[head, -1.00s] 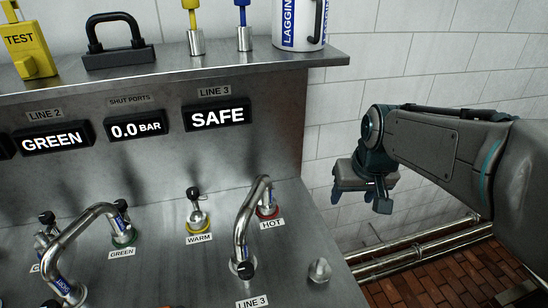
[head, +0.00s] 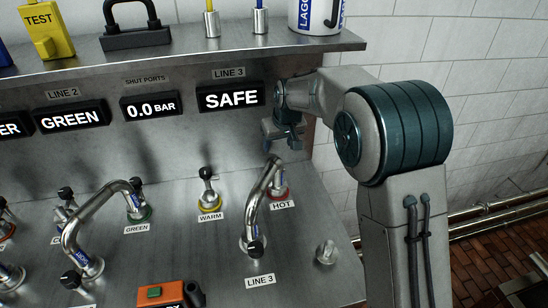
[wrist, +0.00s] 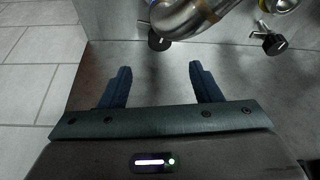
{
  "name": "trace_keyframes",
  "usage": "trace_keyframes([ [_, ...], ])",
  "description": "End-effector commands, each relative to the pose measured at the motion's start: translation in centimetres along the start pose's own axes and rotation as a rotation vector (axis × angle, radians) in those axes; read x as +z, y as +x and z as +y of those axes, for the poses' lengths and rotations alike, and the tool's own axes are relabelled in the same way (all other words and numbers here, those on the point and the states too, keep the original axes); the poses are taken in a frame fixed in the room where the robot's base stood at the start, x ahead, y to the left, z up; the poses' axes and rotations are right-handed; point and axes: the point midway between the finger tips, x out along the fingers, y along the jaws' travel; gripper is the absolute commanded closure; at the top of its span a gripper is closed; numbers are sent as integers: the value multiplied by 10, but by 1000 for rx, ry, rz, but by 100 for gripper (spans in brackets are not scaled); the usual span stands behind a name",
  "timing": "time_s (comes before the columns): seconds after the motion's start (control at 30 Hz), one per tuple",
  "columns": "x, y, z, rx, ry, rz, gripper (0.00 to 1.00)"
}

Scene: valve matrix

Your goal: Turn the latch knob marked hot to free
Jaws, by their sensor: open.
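The label HOT (head: 281,206) marks a port with a red ring (head: 281,194) on the sloping steel panel. A bent steel pipe (head: 262,195) runs from this port to the LINE 3 port. In the wrist view, a black latch knob (wrist: 158,42) shows beside the end of the pipe (wrist: 188,16); it appears to be the hot one. In the head view I cannot clearly make it out. My gripper (head: 284,142) is open and empty, above and behind the hot port. In the wrist view its two blue fingers (wrist: 162,85) are apart, with the knob beyond them.
The WARM port (head: 209,205) with its black knob stands left of the hot port. A display reading SAFE (head: 231,96) and a shelf (head: 180,50) with tools are behind. Another bent pipe (head: 88,218) is at left. A bare steel peg (head: 326,252) stands right.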

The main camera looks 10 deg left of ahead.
Motion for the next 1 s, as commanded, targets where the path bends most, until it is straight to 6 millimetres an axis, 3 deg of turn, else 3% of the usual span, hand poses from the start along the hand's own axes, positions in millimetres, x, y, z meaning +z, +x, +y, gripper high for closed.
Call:
trace_keyframes([
  [0.2, 1, 46, 0, 0, -1, -6, 42],
  [0.5, 0, 90, 0, 0, 0, -2, 42],
  [0.97, 0, 103, 0, 0, 0, 0, 42],
  [1.0, 0, 103, 0, 0, 0, 0, 48],
])
